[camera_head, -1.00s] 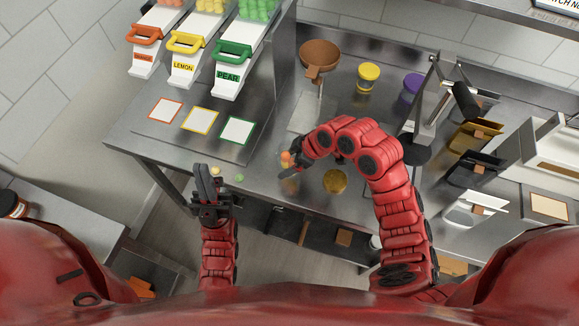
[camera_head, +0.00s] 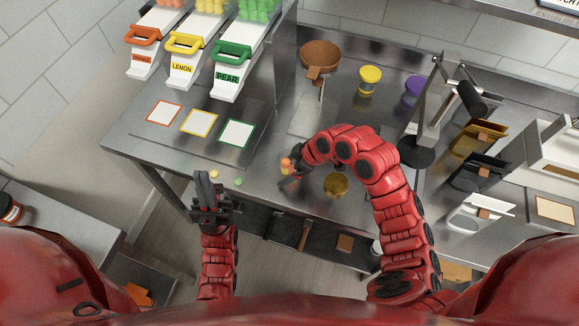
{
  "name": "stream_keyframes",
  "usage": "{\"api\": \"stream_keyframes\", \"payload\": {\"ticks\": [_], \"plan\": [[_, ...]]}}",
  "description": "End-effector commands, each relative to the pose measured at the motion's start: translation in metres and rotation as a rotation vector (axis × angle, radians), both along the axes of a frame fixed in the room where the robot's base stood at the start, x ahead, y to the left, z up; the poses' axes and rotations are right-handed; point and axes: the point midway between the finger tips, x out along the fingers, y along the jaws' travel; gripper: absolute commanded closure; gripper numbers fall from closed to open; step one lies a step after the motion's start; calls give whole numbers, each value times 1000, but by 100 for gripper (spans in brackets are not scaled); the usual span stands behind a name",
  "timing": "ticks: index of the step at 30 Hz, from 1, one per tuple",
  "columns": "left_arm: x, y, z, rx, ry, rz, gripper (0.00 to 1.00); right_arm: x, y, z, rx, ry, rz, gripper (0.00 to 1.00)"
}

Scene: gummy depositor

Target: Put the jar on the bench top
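A small jar (camera_head: 286,164) with orange contents is at my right gripper (camera_head: 289,178), over the front part of the steel bench top (camera_head: 262,170). The dark fingers seem closed around it. The jar is small and partly hidden, so I cannot tell whether its base touches the steel. My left gripper (camera_head: 203,180) points up at the bench's front edge, apart from the jar. Its fingers look close together, but their gap is unclear. A yellow-lidded jar (camera_head: 369,80) and a purple-lidded jar (camera_head: 413,88) stand farther back on the bench.
A gold round piece (camera_head: 336,185) lies right of my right gripper. A brown funnel (camera_head: 321,60) stands behind. Orange, yellow and green dispensers (camera_head: 232,75) stand back left, above framed cards (camera_head: 199,122). A lever press (camera_head: 440,95) and bins (camera_head: 480,170) fill the right. Loose gummies (camera_head: 238,181) lie near the front edge.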

Motion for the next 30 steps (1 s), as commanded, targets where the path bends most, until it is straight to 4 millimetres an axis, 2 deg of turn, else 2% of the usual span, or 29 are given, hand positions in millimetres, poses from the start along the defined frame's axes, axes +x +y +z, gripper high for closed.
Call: {"api": "stream_keyframes", "payload": {"ticks": [5, 7, 11, 18, 21, 25, 30], "plan": [[0, 0, 6, 0, 0, 0, 100, 0, 0, 6, 0, 1, 0, 0], [0, 0, -1, 0, 0, 0, 100, 0, -4, 9, 4, -4, -1, 0], [0, 0, -9, 0, 0, 0, 100, -2, -16, 29, 2, -10, -3, 0], [0, 0, -22, 0, 0, 0, 100, -10, -40, 74, 3, -8, -2, 0], [0, 0, -21, 0, 0, 0, 100, -13, -48, 91, 0, -7, -1, 0], [0, 0, -20, 0, 0, 0, 100, -16, -55, 102, -1, -3, -2, 0], [0, 0, -19, 0, 0, 0, 100, -18, -57, 107, 0, -1, 0, 0]]}}
